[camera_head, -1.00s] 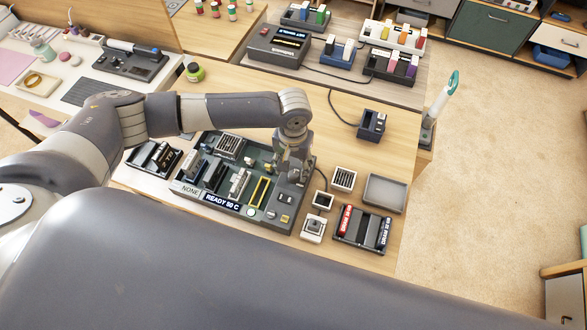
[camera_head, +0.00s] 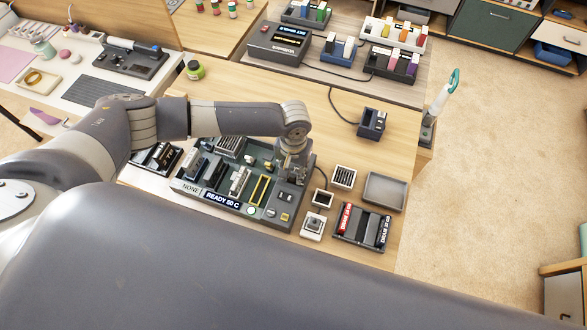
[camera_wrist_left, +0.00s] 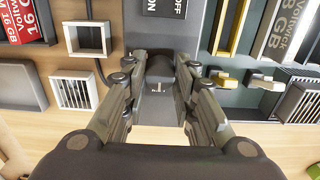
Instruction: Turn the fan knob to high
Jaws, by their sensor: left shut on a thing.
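The dark test board (camera_head: 235,207) lies on the wooden table, with displays reading "NONE" and "READY 50 C". My left gripper (camera_head: 291,172) reaches down onto the board's right side. In the left wrist view its two fingers (camera_wrist_left: 160,72) are shut around a dark round knob (camera_wrist_left: 160,64), one on each side. Small pale markings (camera_wrist_left: 157,88) sit beside the knob, too small to read, so its setting is unclear. The head view hides the knob behind the gripper. My right gripper is not in view.
An OFF/ON switch plate (camera_wrist_left: 165,8) is close to the knob. Right of the board are a small vented box (camera_head: 343,178), a grey tray (camera_head: 385,192) and a memory-stick holder (camera_head: 362,228). A small dark device (camera_head: 371,124) stands farther back, with bare tabletop around it.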

